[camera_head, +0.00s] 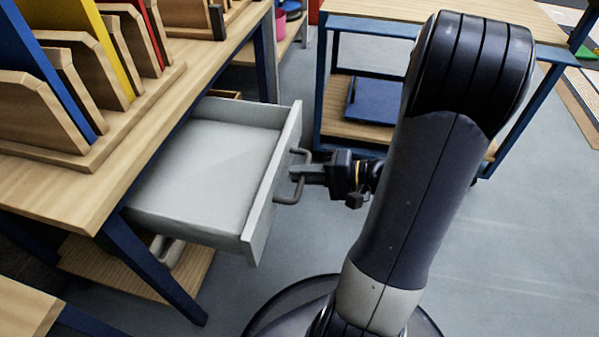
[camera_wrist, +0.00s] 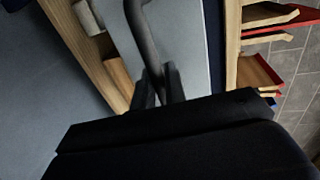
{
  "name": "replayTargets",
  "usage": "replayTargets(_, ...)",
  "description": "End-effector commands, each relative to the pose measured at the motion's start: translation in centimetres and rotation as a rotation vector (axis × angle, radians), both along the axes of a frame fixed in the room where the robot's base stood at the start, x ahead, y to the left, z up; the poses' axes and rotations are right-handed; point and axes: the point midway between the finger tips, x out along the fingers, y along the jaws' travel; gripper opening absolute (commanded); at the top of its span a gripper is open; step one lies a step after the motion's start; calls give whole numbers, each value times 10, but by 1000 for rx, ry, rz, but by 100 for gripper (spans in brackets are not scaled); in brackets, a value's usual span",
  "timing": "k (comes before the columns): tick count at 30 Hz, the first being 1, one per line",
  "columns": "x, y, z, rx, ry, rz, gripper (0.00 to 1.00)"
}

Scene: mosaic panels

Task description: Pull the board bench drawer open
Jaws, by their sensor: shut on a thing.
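The light grey drawer (camera_head: 215,160) is pulled well out from under the wooden bench top (camera_head: 130,130) in the head view, and its visible inside is empty. Its grey bar handle (camera_head: 291,198) stands on the front panel (camera_head: 272,185). My gripper (camera_head: 308,174) is shut on the handle from the right. In the wrist view, my gripper (camera_wrist: 158,88) has its two fingers around the dark handle bar (camera_wrist: 143,35), with the drawer front behind it. My arm hides part of the floor to the right.
Wooden racks with blue, yellow and red boards (camera_head: 85,40) stand on the bench top. A second table with blue legs (camera_head: 320,80) stands behind my arm, with a blue object (camera_head: 373,100) on its lower shelf. Grey floor (camera_head: 500,255) is clear at the right.

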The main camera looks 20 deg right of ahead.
Motion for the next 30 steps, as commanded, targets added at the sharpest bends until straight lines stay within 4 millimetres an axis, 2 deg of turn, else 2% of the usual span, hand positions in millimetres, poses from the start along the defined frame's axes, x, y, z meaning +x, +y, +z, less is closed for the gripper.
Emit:
replayTargets(5,0,0,0,-1,1,2,0)
replayTargets(6,0,0,0,-1,1,2,16)
replayTargets(12,0,0,0,-1,1,1,30)
replayTargets(22,-2,-4,2,0,0,-2,30)
replayTargets(30,-24,-34,11,-2,0,-6,30)
